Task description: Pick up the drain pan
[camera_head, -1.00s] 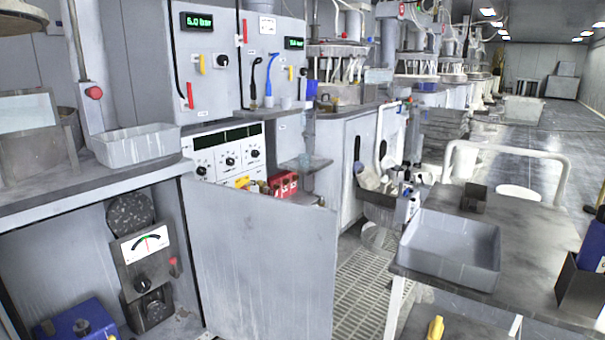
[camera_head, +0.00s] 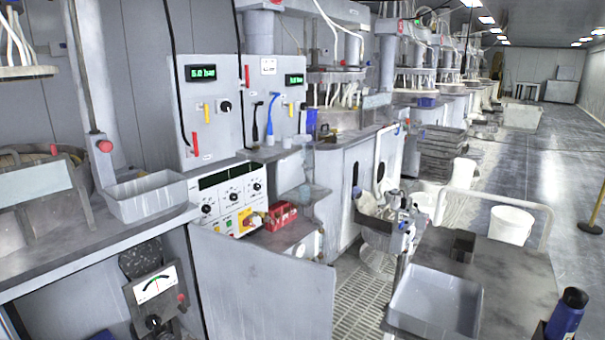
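Two light grey, open, rectangular pans are in view, and I cannot tell for sure which is the drain pan. One grey pan (camera_head: 146,196) sits upright on the left counter, near its front edge. The other, a wider and shallower grey pan (camera_head: 435,302), sits on the cart at the lower right, near the cart's left edge. Both look empty. Neither of my grippers shows in the head view.
The left counter (camera_head: 60,252) also holds a metal box (camera_head: 40,190). Open floor lies at right.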

